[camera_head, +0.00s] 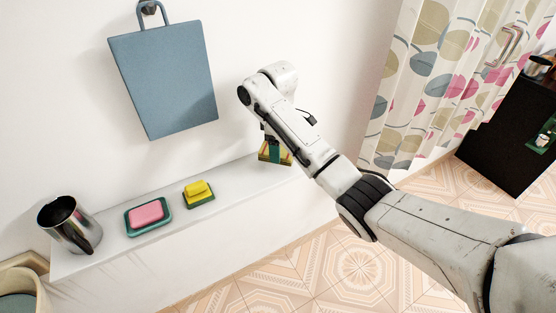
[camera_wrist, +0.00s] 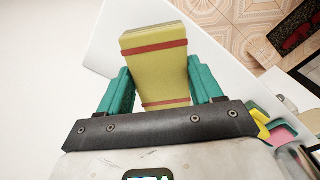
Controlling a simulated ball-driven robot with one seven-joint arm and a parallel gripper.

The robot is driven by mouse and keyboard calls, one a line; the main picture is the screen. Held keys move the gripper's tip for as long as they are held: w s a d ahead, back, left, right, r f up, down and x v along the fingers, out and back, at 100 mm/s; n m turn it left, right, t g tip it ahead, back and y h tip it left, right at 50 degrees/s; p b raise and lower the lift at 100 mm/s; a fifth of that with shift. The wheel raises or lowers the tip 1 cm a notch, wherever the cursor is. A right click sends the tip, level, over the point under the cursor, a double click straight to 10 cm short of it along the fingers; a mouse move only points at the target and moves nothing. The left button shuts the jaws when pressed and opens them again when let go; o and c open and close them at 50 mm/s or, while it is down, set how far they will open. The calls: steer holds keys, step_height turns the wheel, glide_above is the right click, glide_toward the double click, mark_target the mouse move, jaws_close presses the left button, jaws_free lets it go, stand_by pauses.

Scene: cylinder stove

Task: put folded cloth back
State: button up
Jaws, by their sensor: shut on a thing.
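The folded cloth (camera_wrist: 155,60) is yellow with red stripes. In the wrist view it sits between the teal fingers of my gripper (camera_wrist: 157,88), which is shut on it. In the head view the cloth (camera_head: 268,155) shows at the right part of the white ledge (camera_head: 108,252), below my gripper (camera_head: 273,146). My fingers cover part of it there. I cannot tell whether the cloth touches the ledge or is just above it.
On the ledge stand a metal jug (camera_head: 66,222), a pink sponge (camera_head: 146,214) on a green dish, and a yellow sponge (camera_head: 197,189) on a dark green dish. A blue board (camera_head: 165,80) hangs above. A patterned curtain (camera_head: 425,90) is at the right.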

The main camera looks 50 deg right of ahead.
steer(key=shift+w+d+f, duration=0.2)
steer(key=shift+f, duration=0.35)
steer(key=shift+f+p, duration=0.4)
steer(key=shift+f, duration=0.9)
steer(key=shift+f, duration=0.15)
steer(key=o, duration=0.9)
steer(key=shift+o, duration=0.2)
step_height(320, 180, up, 11)
steer(key=p, duration=0.3)
steer(key=shift+a+r+p, duration=0.1)
steer(key=shift+r+p, duration=0.4)
steer(key=shift+r, duration=0.2)
